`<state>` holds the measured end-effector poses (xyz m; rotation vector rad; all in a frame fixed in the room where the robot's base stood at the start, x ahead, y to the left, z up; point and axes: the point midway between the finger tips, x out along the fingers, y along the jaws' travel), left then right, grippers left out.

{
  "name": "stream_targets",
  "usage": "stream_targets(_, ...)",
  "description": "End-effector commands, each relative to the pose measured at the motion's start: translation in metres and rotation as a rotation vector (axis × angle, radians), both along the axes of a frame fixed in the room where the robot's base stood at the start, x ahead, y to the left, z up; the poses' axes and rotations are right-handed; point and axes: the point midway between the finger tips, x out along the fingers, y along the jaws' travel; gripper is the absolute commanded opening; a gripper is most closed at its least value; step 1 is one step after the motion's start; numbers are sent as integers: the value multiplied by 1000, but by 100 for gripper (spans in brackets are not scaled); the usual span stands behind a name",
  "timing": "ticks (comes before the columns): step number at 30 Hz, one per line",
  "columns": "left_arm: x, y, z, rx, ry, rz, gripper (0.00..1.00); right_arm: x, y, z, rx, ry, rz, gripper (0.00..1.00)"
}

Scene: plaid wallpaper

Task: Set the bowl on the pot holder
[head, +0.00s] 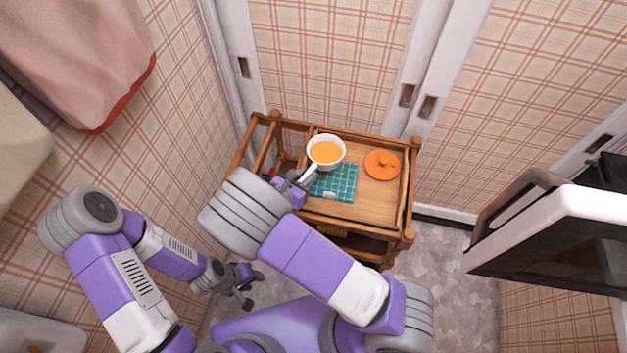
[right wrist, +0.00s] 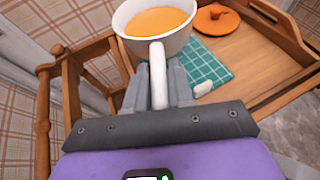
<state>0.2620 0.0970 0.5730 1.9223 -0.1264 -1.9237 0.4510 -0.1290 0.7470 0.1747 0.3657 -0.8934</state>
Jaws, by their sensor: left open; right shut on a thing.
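The white bowl (head: 326,165) has a handle and holds orange liquid. It shows at the top of the right wrist view (right wrist: 156,22). My right gripper (head: 305,182) is shut on the bowl's handle (right wrist: 158,75). The bowl overlaps the far edge of the teal checkered pot holder (head: 340,188); I cannot tell whether it touches it. The pot holder lies flat on the wooden cart, and part of it shows right of the fingers in the right wrist view (right wrist: 205,70). My left gripper (head: 250,287) is open and empty, low and left of the cart.
An orange lid (head: 381,165) lies on the right of the wooden cart's top (head: 376,207). The cart has raised rails (head: 255,140) around it. A white appliance with a dark front (head: 560,235) stands at the right. A small white object (head: 329,195) lies at the pot holder's near edge.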

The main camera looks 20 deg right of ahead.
Motion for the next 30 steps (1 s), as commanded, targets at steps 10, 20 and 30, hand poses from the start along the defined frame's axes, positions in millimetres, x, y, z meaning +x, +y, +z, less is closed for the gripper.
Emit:
stream_targets(10, 0, 0, -18, 0, 1, 1, 43, 0, 0, -38, -2, -3, 0, 0)
stream_targets(20, 0, 0, -30, 0, 1, 1, 43, 1, 0, -65, -1, -3, -1, 0)
stream_targets(30, 0, 0, -29, 0, 0, 0, 43, 0, 0, -67, 1, -1, 1, 33)
